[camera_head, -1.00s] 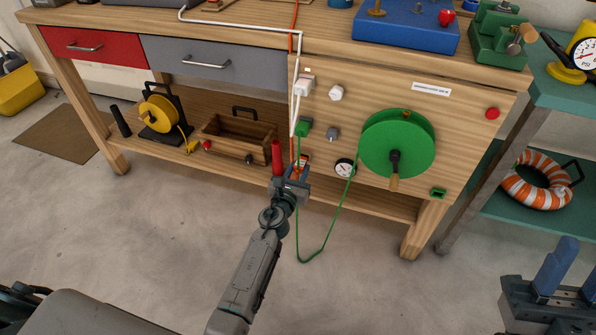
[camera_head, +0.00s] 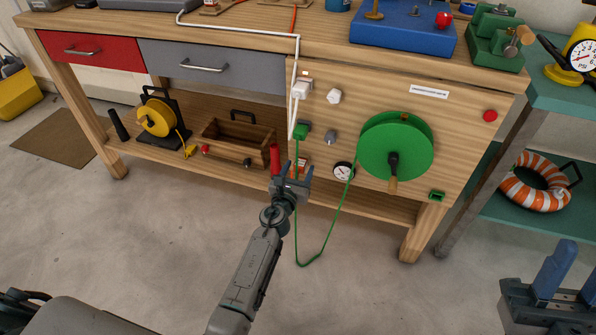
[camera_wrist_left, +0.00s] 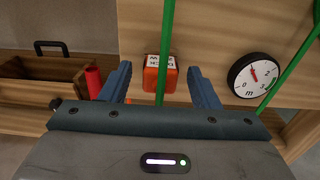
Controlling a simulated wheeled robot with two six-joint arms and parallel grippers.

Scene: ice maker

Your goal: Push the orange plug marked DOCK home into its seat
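The orange plug with a white label marked DOCK (camera_wrist_left: 158,78) is at the bench's front panel, and it also shows small in the head view (camera_head: 303,164). The label reads upside down in the left wrist view. My left gripper (camera_head: 298,170) is open, its blue fingers (camera_wrist_left: 160,88) apart on either side of the plug with gaps visible. A green cord (camera_wrist_left: 165,45) hangs in front of the plug. How deep the plug sits is hidden. My right gripper (camera_head: 576,262) is open and empty at the lower right, away from the bench.
A dial gauge (camera_wrist_left: 254,75) is right of the plug, and a red cylinder (camera_head: 275,159) is left of it. A green reel (camera_head: 396,146), green plug (camera_head: 301,131) and white plug (camera_head: 300,90) are on the panel. The green cord loops below. The floor in front is clear.

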